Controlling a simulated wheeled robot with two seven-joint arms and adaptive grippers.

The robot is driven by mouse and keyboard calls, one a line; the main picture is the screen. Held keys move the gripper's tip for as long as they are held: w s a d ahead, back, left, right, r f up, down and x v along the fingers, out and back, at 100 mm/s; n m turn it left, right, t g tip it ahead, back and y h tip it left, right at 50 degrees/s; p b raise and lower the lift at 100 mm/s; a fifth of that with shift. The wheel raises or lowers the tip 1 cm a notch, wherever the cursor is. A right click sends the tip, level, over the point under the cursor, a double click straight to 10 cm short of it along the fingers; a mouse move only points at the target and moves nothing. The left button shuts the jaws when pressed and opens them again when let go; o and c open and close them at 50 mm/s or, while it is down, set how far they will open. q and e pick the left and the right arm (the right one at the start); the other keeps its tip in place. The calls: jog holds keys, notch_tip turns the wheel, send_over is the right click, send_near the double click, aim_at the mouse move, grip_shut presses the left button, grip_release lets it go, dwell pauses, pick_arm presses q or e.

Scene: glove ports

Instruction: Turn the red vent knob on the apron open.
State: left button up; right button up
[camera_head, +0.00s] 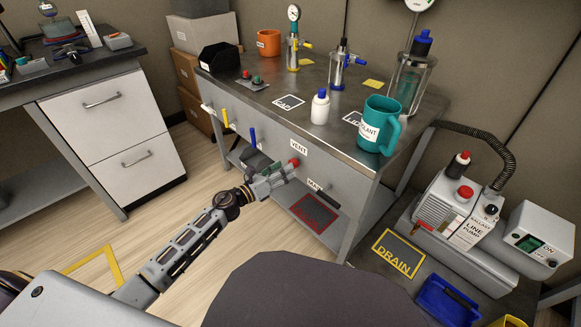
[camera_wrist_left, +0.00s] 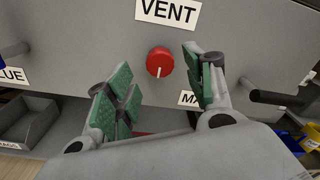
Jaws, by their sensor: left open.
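The red vent knob (camera_head: 294,162) sits on the grey apron (camera_head: 340,185) of the bench, just below the VENT label (camera_head: 299,147). In the left wrist view the knob (camera_wrist_left: 160,62) is round, with a white pointer mark that points down. My left gripper (camera_head: 283,171) is at the apron, its fingers directed at the knob. In the left wrist view the green-padded fingers (camera_wrist_left: 163,88) are spread apart, with the knob beyond and between them, and nothing is held. No contact with the knob shows. My right gripper is not in view.
Blue (camera_head: 252,137) and yellow (camera_head: 225,117) handles stand to the left. A teal jug (camera_head: 372,126) stands near the bench edge. A pump (camera_head: 455,215) stands at the right.

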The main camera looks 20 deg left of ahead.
aim_at(295, 163)
pick_arm(q)
jog(key=shift+x, duration=1.95)
jog(key=shift+c, duration=0.4)
jog(key=c, duration=0.9)
